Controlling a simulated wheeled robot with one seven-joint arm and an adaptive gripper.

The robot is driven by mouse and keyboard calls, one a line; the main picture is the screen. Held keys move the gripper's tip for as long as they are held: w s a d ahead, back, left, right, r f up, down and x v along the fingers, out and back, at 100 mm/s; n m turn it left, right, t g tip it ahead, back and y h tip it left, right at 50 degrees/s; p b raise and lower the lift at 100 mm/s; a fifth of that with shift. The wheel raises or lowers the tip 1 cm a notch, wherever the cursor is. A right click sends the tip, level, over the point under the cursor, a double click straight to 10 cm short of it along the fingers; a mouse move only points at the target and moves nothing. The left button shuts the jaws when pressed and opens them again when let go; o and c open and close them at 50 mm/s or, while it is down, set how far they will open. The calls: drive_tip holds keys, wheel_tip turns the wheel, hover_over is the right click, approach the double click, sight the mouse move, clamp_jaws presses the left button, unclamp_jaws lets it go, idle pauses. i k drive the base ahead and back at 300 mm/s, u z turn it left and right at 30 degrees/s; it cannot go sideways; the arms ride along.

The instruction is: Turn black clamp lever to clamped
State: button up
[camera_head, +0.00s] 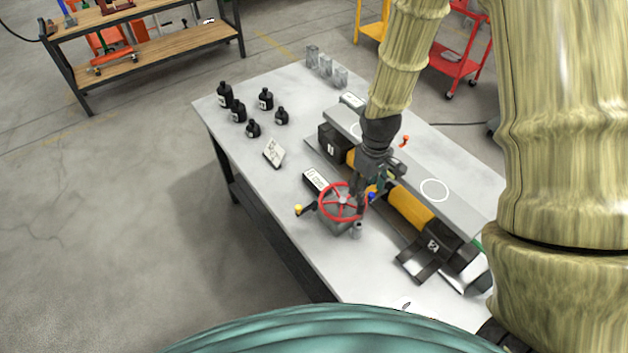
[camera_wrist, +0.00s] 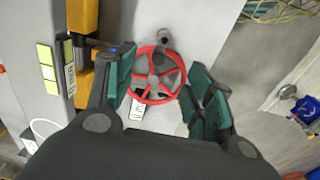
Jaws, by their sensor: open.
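My gripper (camera_head: 366,200) reaches down over the workbench beside a red spoked handwheel (camera_head: 342,202). In the wrist view my gripper (camera_wrist: 160,84) is open and empty, with the handwheel (camera_wrist: 158,75) showing between its green-padded fingers. I cannot tell for certain which part is the black clamp lever; it may be hidden behind my gripper in the head view. In the head view a blue part (camera_head: 371,193) shows just right of the wheel.
A yellow knob (camera_head: 298,209) sticks out left of the wheel. A long grey rail with yellow cylinders (camera_head: 410,208) lies right of it, with an orange lever (camera_head: 404,141) behind. The bench's left front is mostly clear.

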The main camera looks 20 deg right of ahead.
sight(313, 205)
drive_tip(key=k, duration=1)
